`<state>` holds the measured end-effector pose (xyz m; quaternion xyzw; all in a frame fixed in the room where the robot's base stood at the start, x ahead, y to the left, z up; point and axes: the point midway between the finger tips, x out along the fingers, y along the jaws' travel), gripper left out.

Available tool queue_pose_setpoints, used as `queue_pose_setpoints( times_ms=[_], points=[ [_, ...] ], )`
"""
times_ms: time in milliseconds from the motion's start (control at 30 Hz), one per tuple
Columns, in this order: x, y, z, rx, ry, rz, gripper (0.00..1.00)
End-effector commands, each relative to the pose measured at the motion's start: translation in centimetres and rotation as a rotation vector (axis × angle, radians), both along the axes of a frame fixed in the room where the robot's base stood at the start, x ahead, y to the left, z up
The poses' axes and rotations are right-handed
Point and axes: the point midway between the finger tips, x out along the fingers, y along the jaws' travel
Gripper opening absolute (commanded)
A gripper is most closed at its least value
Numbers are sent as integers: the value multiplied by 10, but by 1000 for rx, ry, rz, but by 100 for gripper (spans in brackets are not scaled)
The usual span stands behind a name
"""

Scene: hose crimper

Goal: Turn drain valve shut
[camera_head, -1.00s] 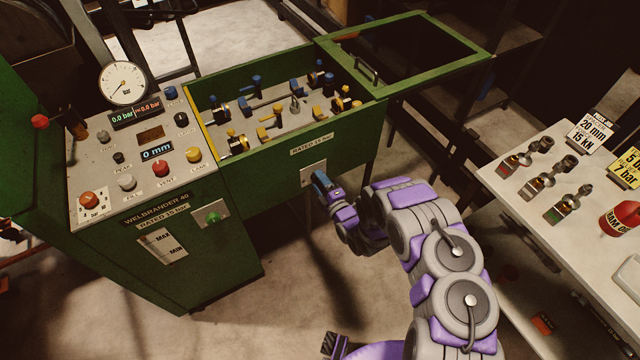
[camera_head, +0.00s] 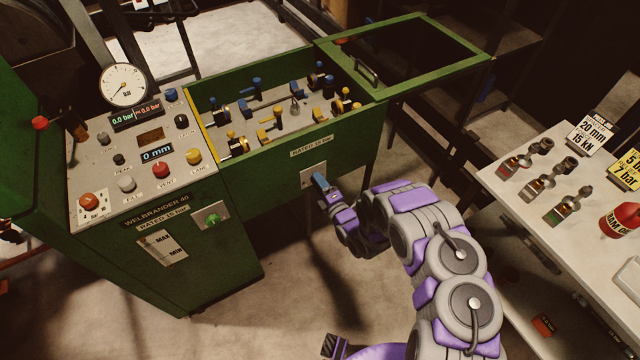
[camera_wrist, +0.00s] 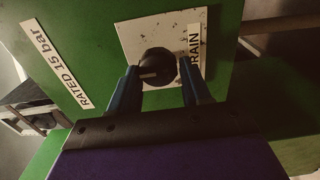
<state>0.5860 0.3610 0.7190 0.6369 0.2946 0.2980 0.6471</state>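The drain valve is a dark round knob (camera_wrist: 158,68) with a light line across it, on a white speckled plate (camera_wrist: 135,38) with a "DRAIN" label (camera_wrist: 194,45). In the head view the plate (camera_head: 307,170) is on the green trough's front wall, and the knob is hidden behind my gripper (camera_head: 320,182). In the wrist view my gripper (camera_wrist: 158,66) has its two blue fingers apart, one on each side of the knob. A narrow gap shows at the right finger; contact at the left finger is unclear.
The green trough (camera_head: 345,143) holds several blue and yellow fittings, and its framed lid (camera_head: 460,72) is at the right. The control panel (camera_head: 110,190) with gauge (camera_head: 123,85) stands left. A white table (camera_head: 515,200) with fittings is at the right. Floor below is clear.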

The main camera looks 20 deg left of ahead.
Motion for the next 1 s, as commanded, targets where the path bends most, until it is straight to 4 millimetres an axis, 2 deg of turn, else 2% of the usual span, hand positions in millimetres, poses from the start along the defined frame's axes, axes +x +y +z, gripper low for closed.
queue_pose_setpoints(
  times_ms=[33, 233, 567, 767, 1000],
  points=[
    [-4, 1, -4, -5, 8, 6, 50],
    [-2, 1, -2, -2, 4, 3, 68],
    [-4, -4, 0, 1, 2, 0, 68],
    [-22, -27, 1, -1, 3, -1, 68],
    [-58, -68, -1, -2, 7, -1, 68]
  ],
)
